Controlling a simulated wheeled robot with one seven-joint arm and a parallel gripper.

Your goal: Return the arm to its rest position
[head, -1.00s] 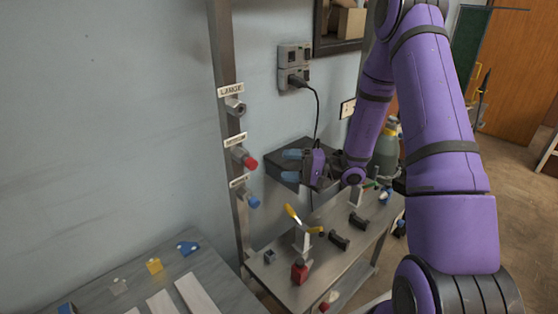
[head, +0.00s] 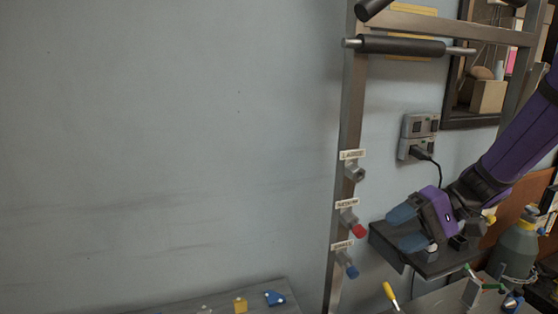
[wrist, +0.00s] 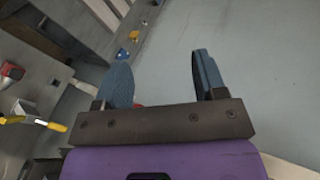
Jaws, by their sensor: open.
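My purple arm (head: 518,135) comes in from the right in the head view. My gripper (head: 402,229) has blue fingers that point left, in front of or over the dark wall shelf (head: 432,262). In the wrist view, the gripper (wrist: 160,80) is open, with a wide gap and nothing between its fingers. Grey wall shows between and beyond the fingertips. Most of the upper arm is outside the head view.
A metal post (head: 347,130) with labelled pegs, one with a red end (head: 359,231) and one blue (head: 350,271), stands left of my gripper. A socket with a plugged cable (head: 418,140) is above. A grey-green bottle (head: 514,250) stands right. The wall at left is clear.

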